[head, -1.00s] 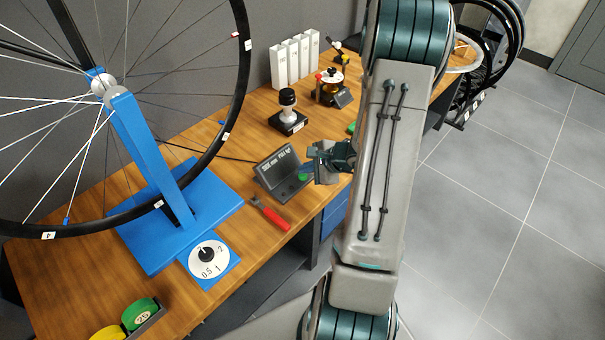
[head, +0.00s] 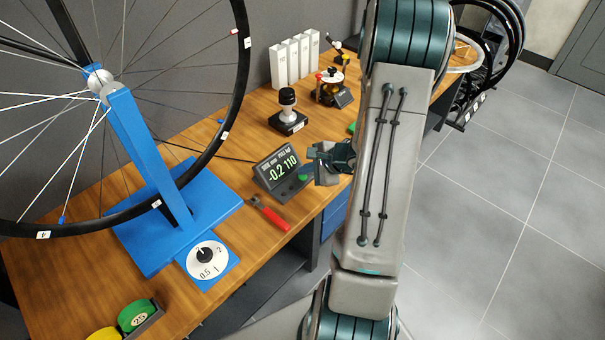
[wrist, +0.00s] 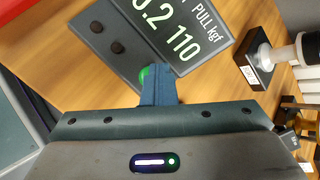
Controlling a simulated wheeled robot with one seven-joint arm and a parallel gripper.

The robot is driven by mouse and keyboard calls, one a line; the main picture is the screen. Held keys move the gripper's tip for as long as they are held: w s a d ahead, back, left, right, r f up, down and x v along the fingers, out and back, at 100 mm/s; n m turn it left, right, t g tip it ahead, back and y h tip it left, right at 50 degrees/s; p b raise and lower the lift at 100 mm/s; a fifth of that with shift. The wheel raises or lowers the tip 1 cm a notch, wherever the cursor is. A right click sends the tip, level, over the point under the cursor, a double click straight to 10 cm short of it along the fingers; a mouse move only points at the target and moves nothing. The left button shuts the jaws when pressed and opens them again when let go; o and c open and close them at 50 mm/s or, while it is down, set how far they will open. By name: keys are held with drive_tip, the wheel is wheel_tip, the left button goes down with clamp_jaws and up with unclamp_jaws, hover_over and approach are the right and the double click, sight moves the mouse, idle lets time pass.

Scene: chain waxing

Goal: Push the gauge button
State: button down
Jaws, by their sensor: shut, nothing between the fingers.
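The gauge (head: 272,170) is a dark wedge-shaped box on the wooden bench, with a lit display reading -0.2 and 110. Its round green button (head: 303,177) sits on the low front panel. In the wrist view the green button (wrist: 145,75) shows partly, right beside my fingertips, which hide the rest. The gauge display (wrist: 185,30) is just beyond. My gripper (wrist: 157,70) is shut and empty, with its blue fingertips at the button; I cannot tell whether they touch. In the head view my gripper (head: 316,168) is just right of the button.
A red-handled tool (head: 270,214) lies in front of the gauge. A black stamp-like device (head: 288,112) stands behind it. A wheel on a blue stand (head: 150,160), a dial (head: 207,256) and tape rolls (head: 138,315) are to the left. White boxes (head: 295,62) stand at the back.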

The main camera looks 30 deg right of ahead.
drive_tip(key=shift+r, duration=0.25)
wheel_tip(320, 180, up, 6)
drive_tip(key=p, duration=0.4)
idle(0.3)
